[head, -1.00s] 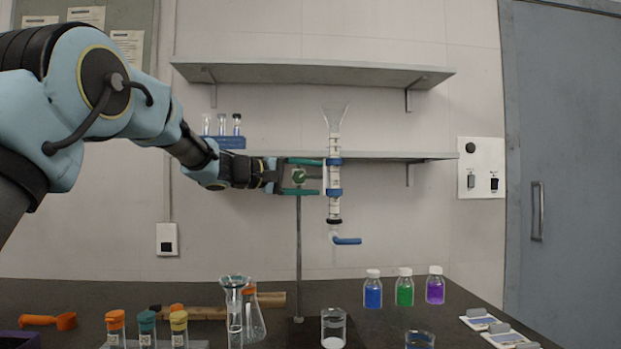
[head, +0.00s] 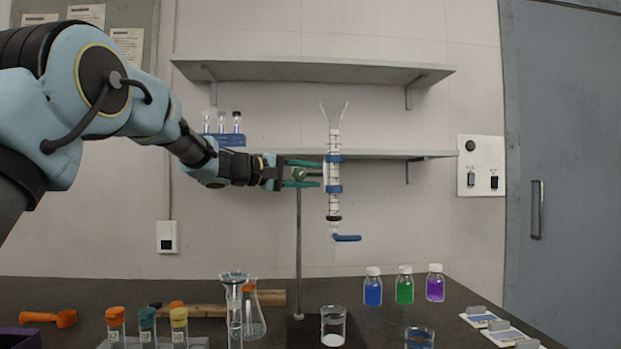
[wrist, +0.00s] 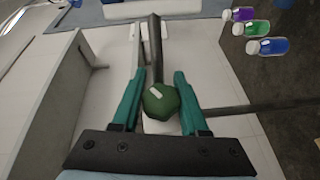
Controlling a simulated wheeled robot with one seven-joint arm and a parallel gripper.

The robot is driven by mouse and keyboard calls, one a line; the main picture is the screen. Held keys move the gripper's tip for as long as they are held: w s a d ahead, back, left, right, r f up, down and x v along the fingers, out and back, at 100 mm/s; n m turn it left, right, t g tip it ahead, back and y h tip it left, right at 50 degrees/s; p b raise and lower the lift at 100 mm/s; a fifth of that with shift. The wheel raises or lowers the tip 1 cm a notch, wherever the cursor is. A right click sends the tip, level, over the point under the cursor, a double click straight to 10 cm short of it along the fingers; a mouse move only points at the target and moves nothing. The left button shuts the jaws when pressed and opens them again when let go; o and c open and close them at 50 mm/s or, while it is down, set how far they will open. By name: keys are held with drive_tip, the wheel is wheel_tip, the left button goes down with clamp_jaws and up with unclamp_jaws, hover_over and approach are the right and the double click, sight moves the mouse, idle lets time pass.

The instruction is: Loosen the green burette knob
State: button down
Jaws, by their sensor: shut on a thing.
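The green burette knob (head: 299,174) sits on the clamp at the upper part of the stand rod (head: 299,245). In the wrist view the knob (wrist: 160,101) is round with a pale mark, between my two teal fingers. My gripper (head: 316,173) is shut on it, with one finger above and one below in the head view; it also shows in the wrist view (wrist: 157,74). The burette (head: 334,175) stands upright just right of the fingertips, with a funnel top and a blue tap (head: 346,238). The fingers partly cover the knob in the head view.
Two grey shelves (head: 310,72) are on the wall behind and above. On the bench, a beaker (head: 333,328), a tall glass cylinder (head: 234,310), a flask (head: 252,315) and coloured bottles (head: 404,288) stand below. The air around the arm is clear of them.

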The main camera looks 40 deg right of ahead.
drive_tip(key=n+h+b, duration=0.1)
drive_tip(key=h+b, duration=0.2)
drive_tip(key=b, duration=0.8)
drive_tip(key=shift+g, duration=0.3)
drive_tip(key=r+n+b, duration=0.1)
drive_tip(key=b, duration=0.1)
drive_tip(key=shift+w+h+b, duration=0.1)
drive_tip(key=shift+h+b, duration=0.25)
drive_tip(key=shift+h, duration=0.05)
drive_tip(key=shift+c, duration=2.2)
unclamp_jaws()
drive_tip(key=shift+a, duration=0.1)
drive_tip(key=b+v, duration=0.2)
drive_tip(key=v, duration=0.8)
drive_tip(key=shift+a+f+b, duration=0.2)
drive_tip(key=shift+a+b, duration=0.1)
drive_tip(key=shift+w, duration=0.1)
